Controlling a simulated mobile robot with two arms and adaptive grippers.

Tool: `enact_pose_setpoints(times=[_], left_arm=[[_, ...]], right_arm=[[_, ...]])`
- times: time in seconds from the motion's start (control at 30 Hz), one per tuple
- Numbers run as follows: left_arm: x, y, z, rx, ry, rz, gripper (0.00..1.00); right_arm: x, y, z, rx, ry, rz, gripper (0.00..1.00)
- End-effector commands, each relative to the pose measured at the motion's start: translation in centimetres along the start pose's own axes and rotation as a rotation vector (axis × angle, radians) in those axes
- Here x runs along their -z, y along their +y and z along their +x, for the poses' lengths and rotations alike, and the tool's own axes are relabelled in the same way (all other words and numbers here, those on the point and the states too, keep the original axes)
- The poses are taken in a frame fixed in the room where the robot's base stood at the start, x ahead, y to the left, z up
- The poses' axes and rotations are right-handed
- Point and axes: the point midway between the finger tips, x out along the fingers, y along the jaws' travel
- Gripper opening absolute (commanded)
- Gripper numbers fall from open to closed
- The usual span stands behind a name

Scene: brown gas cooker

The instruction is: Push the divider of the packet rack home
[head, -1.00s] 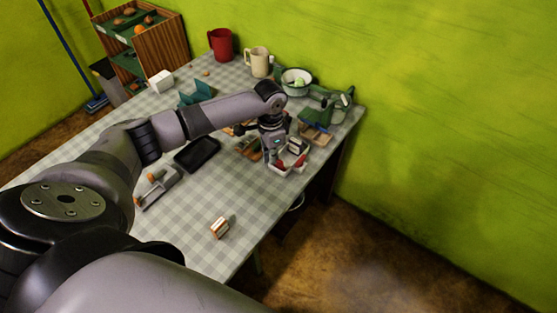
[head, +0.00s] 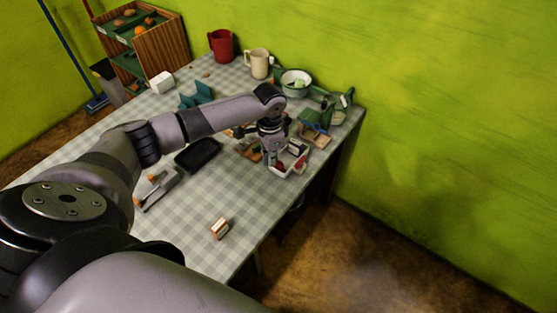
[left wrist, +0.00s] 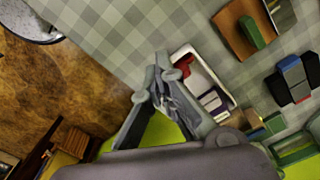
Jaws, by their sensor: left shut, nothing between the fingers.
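The packet rack (head: 302,168) is a small white tray with a red inside, at the right edge of the checked table. It also shows in the left wrist view (left wrist: 183,51), with pale and dark upright pieces in its lower right part. I cannot tell which piece is the divider. My left gripper (head: 272,163) is shut and empty, at the left side of the rack and partly in front of it in the head view. In the left wrist view its closed fingertips (left wrist: 160,62) lie just left of the rack's rim; contact cannot be told. My right gripper is not in view.
A black tray (head: 198,155) and a grey tool with an orange part (head: 158,188) lie left of the gripper. A small box (head: 220,229) stands in front. A green device (head: 318,118) and white bowl (head: 295,83) stand behind. The front table is mostly clear.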

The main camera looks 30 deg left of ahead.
Motion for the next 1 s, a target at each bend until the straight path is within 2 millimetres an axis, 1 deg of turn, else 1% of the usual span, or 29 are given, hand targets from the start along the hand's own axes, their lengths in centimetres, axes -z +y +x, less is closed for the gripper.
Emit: enact_pose_setpoints(times=[0.03, 0.1, 0.47, 1.0], left_arm=[[-0.1, 0.1, -0.3, -0.001, -0.001, 0.0, 0.0], [-0.3, 0.3, -0.2, -0.001, -0.001, 0.0, 0.0], [-0.3, 0.3, 0.1, 0.0, 0.001, 0.0, 0.0], [-0.3, 0.3, 2.6, -0.001, 0.0, 0.0, 0.0]], right_arm=[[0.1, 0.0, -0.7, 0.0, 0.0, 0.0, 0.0], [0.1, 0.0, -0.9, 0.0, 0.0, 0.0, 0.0], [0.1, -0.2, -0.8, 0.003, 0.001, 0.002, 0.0], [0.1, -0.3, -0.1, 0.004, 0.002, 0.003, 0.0]])
